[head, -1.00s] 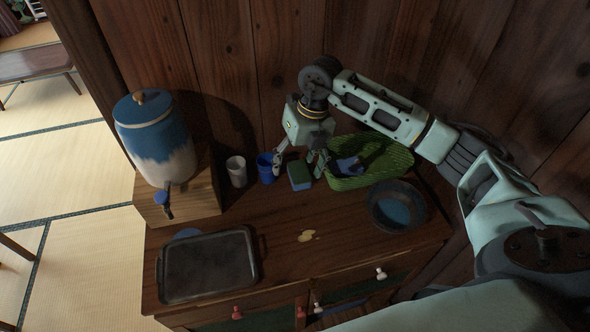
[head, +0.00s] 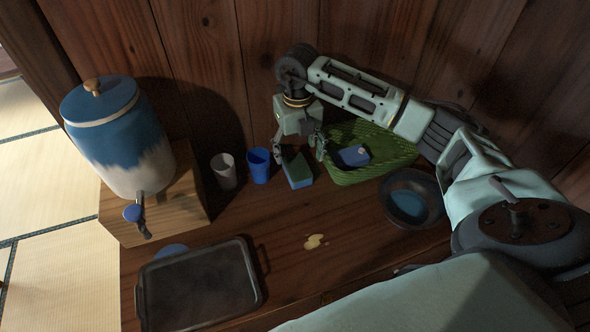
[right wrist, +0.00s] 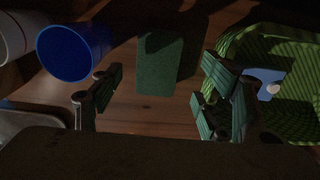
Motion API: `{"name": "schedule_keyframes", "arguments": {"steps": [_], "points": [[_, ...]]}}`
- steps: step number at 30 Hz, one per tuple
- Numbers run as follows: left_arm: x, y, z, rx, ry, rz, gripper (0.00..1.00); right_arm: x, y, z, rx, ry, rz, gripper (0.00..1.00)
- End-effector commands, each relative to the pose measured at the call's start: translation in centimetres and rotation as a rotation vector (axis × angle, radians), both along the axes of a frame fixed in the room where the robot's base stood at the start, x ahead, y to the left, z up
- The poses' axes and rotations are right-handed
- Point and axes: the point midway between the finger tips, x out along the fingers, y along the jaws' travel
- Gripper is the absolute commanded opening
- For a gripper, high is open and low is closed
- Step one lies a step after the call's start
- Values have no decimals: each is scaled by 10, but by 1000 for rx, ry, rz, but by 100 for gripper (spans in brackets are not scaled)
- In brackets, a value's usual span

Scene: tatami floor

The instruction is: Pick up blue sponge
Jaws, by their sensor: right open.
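The blue sponge (head: 299,175) with a green top lies on the wooden cabinet top, between the blue cup and the green basket. In the right wrist view its green face (right wrist: 160,62) shows ahead, between the two fingers. My right gripper (head: 298,155) is open above and just behind the sponge, with its fingers pointing down to either side. In the right wrist view the open fingers (right wrist: 158,104) hold nothing. My left gripper is not in view.
A blue cup (head: 259,166) and a white cup (head: 224,171) stand left of the sponge. A green basket (head: 385,167) holding a blue item is close on the right. A dark bowl (head: 411,198), a tray (head: 198,284) and a yellowish spill (head: 314,241) are nearer.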

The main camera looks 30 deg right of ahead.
Motion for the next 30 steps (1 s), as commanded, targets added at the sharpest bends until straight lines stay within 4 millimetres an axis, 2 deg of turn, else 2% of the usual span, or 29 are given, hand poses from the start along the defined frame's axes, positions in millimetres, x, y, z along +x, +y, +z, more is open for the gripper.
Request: {"name": "schedule_keyframes", "arguments": {"steps": [8,12,21,30], "points": [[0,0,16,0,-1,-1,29,-4,4,-36,1,5,1,69],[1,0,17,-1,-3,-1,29,-4,4,-54,2,3,1,69],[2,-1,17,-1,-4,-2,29,-3,4,-59,1,0,2,69],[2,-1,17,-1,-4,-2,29,-3,4,-59,1,0,2,42]]}}
